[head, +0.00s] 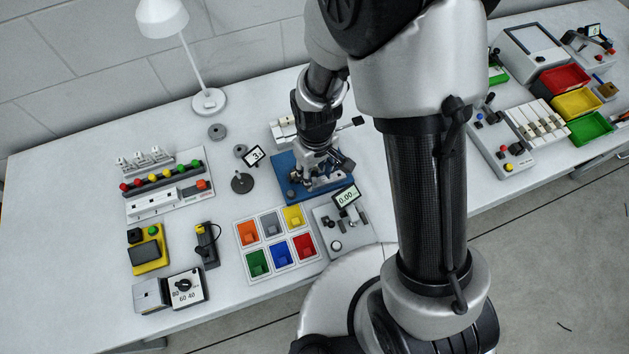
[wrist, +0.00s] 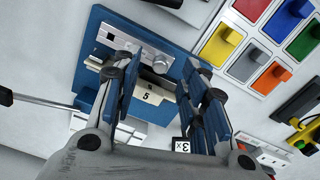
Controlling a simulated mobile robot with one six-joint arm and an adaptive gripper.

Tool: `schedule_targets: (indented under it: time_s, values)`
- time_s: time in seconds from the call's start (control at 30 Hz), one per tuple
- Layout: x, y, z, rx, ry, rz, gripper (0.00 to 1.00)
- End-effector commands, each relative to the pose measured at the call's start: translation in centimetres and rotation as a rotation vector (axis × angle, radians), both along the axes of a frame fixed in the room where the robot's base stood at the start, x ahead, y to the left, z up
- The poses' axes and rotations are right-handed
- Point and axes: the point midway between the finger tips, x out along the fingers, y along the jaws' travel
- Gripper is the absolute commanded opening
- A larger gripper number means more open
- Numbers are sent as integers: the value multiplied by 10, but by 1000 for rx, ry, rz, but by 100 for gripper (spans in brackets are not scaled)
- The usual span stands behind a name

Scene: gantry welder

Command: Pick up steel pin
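My gripper (head: 318,172) is over a blue base plate (head: 285,187) in the middle of the bench. In the wrist view my gripper (wrist: 163,85) has its two blue-padded fingers spread apart, with nothing visibly held. The blue plate (wrist: 103,22) carries a silver block (wrist: 122,42) with a short round metal piece (wrist: 160,63) at its end. A pale part marked 5 (wrist: 146,97) shows between the fingers. I cannot identify the steel pin with certainty; the fingers hide part of the fixture.
A tray of coloured bins (head: 263,264) stands just in front of the plate, beside a gauge with a display (head: 346,194). A small display (head: 254,156) and dark discs (head: 242,182) are to the left. A lamp (head: 209,101) stands behind.

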Motion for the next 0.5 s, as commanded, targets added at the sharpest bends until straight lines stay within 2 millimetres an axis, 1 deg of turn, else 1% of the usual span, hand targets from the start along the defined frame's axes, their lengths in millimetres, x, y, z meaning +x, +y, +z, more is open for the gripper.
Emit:
schedule_targets:
  time_s: [0.03,0.1,0.2,0.47,0.5]
  values:
    - [1,2,-12,-1,3,1,40]
    - [1,2,-21,-1,3,0,40]
    - [1,2,-30,-1,2,0,40]
    - [2,2,-30,0,0,0,40]
    - [2,2,-30,0,0,0,38]
